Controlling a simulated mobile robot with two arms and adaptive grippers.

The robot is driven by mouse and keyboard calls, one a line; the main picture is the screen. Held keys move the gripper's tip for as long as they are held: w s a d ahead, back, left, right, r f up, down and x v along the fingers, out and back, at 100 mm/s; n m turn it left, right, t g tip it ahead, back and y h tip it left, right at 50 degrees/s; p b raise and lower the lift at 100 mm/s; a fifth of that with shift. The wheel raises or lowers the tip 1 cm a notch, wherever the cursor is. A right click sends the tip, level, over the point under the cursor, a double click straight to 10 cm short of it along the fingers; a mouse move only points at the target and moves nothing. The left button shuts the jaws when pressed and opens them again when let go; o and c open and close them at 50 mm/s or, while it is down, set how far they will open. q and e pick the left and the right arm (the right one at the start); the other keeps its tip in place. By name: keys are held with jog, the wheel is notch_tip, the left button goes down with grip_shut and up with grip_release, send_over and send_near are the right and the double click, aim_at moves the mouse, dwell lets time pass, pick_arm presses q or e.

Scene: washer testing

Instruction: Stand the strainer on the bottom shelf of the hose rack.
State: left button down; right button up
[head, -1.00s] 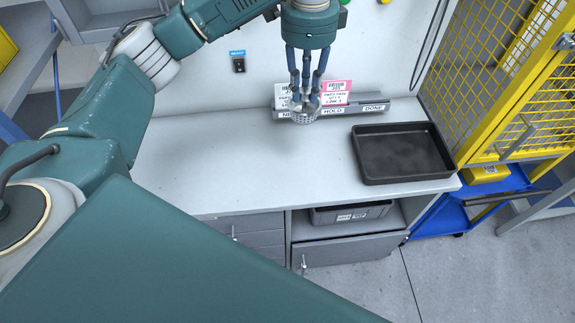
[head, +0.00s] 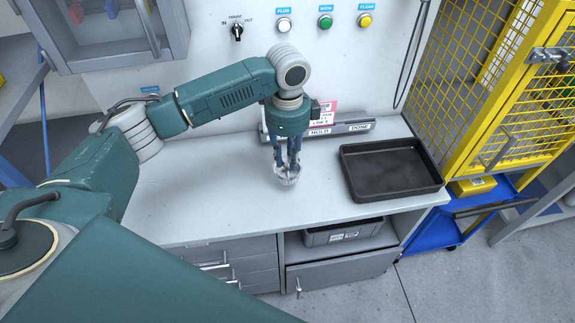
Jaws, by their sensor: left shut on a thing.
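My left gripper (head: 287,166) points down over the middle of the bench and is shut on the strainer (head: 288,178), a small grey metal piece with holes. The strainer hangs at the fingertips; whether it touches the bench top cannot be told. The fingers hide part of it. No hose rack can be made out in this view. My right gripper is out of view.
A black tray (head: 391,190) lies on the bench (head: 205,195) to the right. A label rail (head: 345,128) with cards runs along the back. A yellow mesh cage (head: 490,95) stands at the right. The bench left of the gripper is clear.

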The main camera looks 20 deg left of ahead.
aim_at(288, 168)
pick_arm(q)
jog(key=shift+f+p, duration=0.4)
jog(key=shift+f, duration=1.9)
jog(key=shift+f, duration=0.15)
jog(key=c, duration=1.5)
grip_release()
